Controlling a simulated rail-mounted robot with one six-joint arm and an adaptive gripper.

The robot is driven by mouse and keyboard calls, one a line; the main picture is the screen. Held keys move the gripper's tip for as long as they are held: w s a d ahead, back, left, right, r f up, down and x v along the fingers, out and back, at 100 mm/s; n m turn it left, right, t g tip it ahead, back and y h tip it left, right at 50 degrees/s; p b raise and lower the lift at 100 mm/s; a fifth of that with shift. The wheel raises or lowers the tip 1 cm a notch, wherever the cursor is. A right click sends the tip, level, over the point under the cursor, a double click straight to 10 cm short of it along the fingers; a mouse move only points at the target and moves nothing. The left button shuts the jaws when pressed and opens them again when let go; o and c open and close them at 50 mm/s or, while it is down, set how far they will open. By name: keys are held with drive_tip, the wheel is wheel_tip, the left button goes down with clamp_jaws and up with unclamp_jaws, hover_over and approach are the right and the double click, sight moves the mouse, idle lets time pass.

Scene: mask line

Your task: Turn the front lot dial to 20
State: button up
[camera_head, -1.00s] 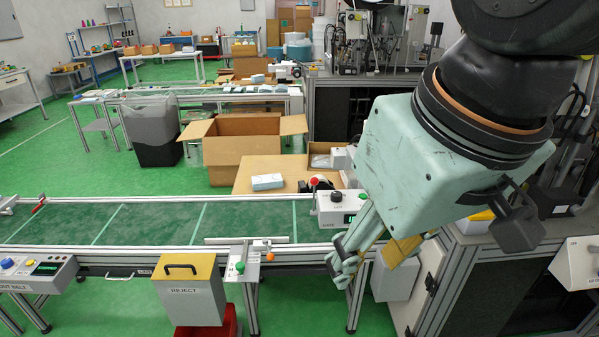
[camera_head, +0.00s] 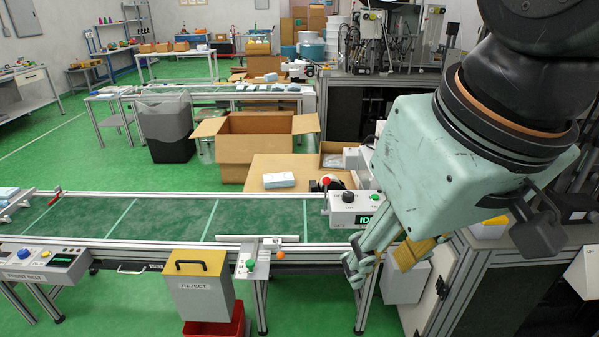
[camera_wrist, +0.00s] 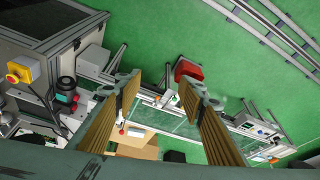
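A white control box (camera_head: 341,215) stands at the right end of the near belt, with a black knob (camera_head: 348,196) and a partly hidden green display. I cannot read its labels or the knob's setting, so I cannot tell whether this is the front lot dial. My gripper (camera_head: 358,270) hangs in front of and below this box, apart from it, and hides its right side. In the wrist view my gripper (camera_wrist: 160,88) has its two ribbed fingers spread wide with nothing between them.
The front belt panel (camera_head: 40,259) is at the left. A yellow-topped reject bin (camera_head: 200,297) and a small bracket with green and orange knobs (camera_head: 262,255) stand before the near belt (camera_head: 165,220). A machine cabinet (camera_head: 500,285) is close at right. An open carton (camera_head: 262,150) lies behind.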

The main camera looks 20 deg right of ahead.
drive_tip(key=w+d+r+n+g+p, duration=0.1)
drive_tip(key=w+r+p, duration=0.2)
drive_tip(key=w, duration=0.4)
drive_tip(key=w+d+r+n+p, duration=0.1)
drive_tip(key=w+d+r+p, duration=0.1)
drive_tip(key=w+r+p, duration=0.35)
drive_tip(key=n+g+p, duration=0.3)
drive_tip(key=n+p, duration=0.3)
drive_tip(key=p, duration=1.2)
hover_over(349, 194)
wheel_tip(349, 194, down, 21)
drive_tip(key=shift+w+d+r, duration=0.1)
drive_tip(key=shift+w+d, duration=0.25)
drive_tip(key=shift+w, duration=0.05)
drive_tip(key=shift+s+a+f+p, duration=0.1)
drive_tip(key=shift+f+p, duration=0.15)
drive_tip(key=shift+f, duration=2.05)
drive_tip(key=shift+s+a+f+p, duration=0.1)
drive_tip(key=shift+f+p, duration=0.15)
drive_tip(key=shift+f, duration=2)
drive_tip(key=shift+s+a+f+p, duration=0.1)
drive_tip(key=shift+f+p, duration=0.15)
drive_tip(key=shift+f, duration=2.05)
drive_tip(key=shift+c, duration=0.9)
